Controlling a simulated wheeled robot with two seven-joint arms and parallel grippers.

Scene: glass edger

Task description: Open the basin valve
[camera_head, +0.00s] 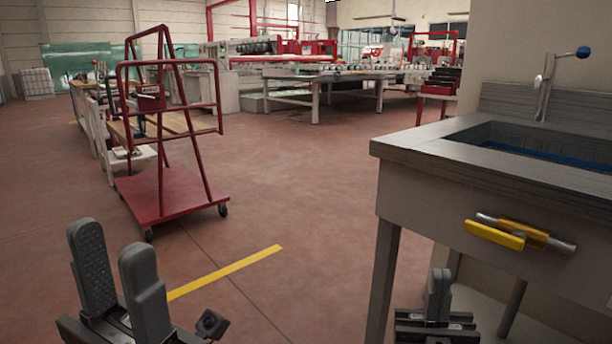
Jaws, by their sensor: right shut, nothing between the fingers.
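The grey basin (450,150) stands at the right, with blue water or lining inside its rim. A yellow valve handle (495,236) sits on a short metal pipe (562,246) on its front panel. The handle lies roughly along the pipe. A metal tap with a blue-knobbed lever (583,52) rises at the basin's back. My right gripper (439,285) is shut and empty, low in front of the basin, below and left of the yellow handle. My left gripper (115,255) is at the lower left, its fingers apart and empty, far from the basin.
A basin leg (382,280) stands just left of my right gripper. A red trolley (165,195) stands at the left, with a workbench behind it. A large machine table (330,80) is at the back. The floor in the middle is clear, with a yellow stripe (225,272).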

